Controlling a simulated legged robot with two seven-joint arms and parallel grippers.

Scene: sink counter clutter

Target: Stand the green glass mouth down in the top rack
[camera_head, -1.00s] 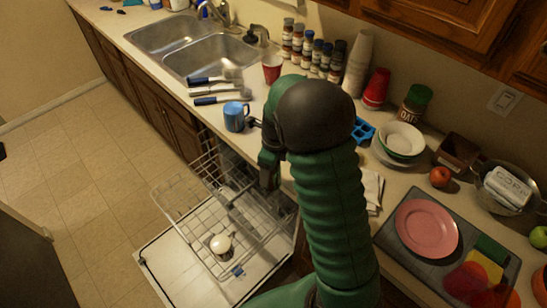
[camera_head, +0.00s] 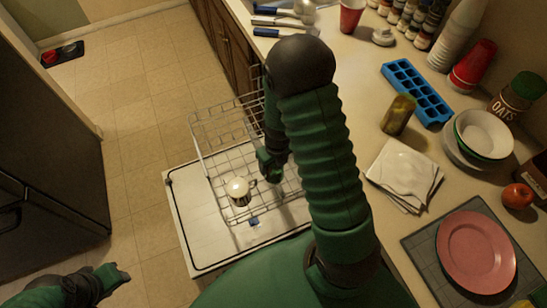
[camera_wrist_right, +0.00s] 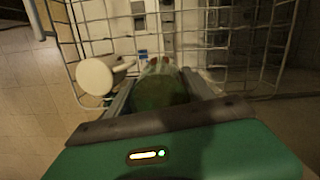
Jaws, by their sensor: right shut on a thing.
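My right gripper (camera_wrist_right: 158,92) is shut on the green glass (camera_wrist_right: 160,90), which shows dark olive between the fingers in the wrist view. Its far end points toward the wires; I cannot tell whether it touches them. In the head view my right gripper (camera_head: 270,165) is over the pulled-out wire rack (camera_head: 195,130), and the glass is hidden there. A white cup (camera_head: 237,187) sits in the rack; it also shows to the left of the glass in the wrist view (camera_wrist_right: 95,77). My left gripper (camera_head: 112,278) is at the lower left, over the floor; its jaw state is unclear.
The open dishwasher door (camera_head: 190,225) lies under the rack. On the counter are an olive jar (camera_head: 398,115), a blue ice tray (camera_head: 415,92), napkins (camera_head: 404,172), stacked bowls (camera_head: 484,133), a pink plate (camera_head: 476,252) and a red apple (camera_head: 517,196).

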